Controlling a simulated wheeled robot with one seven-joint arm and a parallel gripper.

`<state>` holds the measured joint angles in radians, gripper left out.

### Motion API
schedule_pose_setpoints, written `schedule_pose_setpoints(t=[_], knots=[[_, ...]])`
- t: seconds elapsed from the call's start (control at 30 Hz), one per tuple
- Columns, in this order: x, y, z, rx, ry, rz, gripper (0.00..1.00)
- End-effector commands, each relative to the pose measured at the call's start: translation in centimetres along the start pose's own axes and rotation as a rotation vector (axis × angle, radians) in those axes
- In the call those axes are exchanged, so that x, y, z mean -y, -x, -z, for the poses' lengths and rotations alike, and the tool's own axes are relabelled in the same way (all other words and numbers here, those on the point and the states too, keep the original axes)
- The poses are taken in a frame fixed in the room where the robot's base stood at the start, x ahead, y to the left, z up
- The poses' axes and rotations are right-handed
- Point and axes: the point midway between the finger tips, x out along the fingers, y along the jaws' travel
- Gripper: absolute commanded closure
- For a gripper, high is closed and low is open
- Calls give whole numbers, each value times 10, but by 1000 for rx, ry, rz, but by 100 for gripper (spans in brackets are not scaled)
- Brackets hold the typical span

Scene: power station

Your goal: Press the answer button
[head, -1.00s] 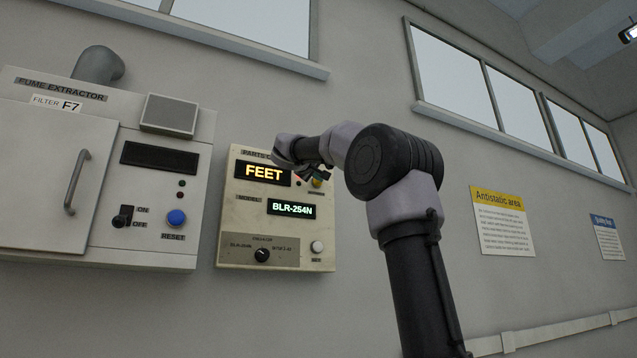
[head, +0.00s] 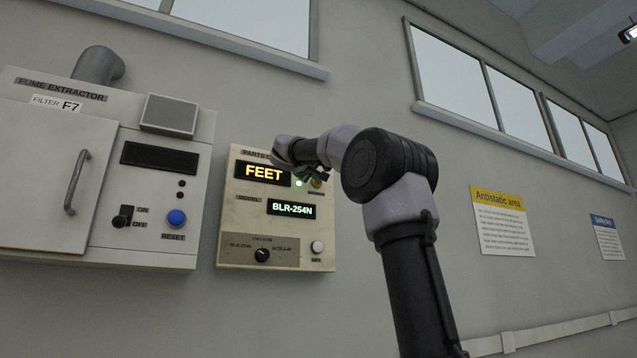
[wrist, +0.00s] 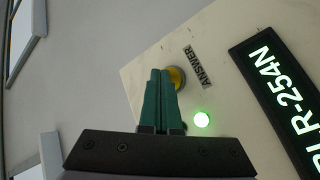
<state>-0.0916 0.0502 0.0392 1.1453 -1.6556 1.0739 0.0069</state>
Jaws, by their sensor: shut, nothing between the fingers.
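The yellow answer button (wrist: 178,77) sits on the cream panel next to a label reading ANSWER (wrist: 196,66), in the wrist view. My gripper (wrist: 160,74) has its green fingers shut with nothing between them. The fingertips overlap the button's left part in this view; I cannot tell if they touch it. In the head view the button (head: 317,184) shows just below my gripper (head: 312,174), partly covered. A small lamp (wrist: 201,120) beside the button glows green; it also shows in the head view (head: 299,183).
A fume extractor (head: 105,245) with a blue reset button (head: 176,217) stands on the left.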

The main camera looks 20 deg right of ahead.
Motion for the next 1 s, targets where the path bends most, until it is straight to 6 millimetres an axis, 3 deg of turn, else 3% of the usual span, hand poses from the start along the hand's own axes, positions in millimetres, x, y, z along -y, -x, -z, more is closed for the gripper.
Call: schedule_pose_setpoints(t=[0.83, 1.0], knots=[[-10, 14, -10, 0, 0, 0, 100], [-18, 24, -18, -1, 0, -1, 100]])
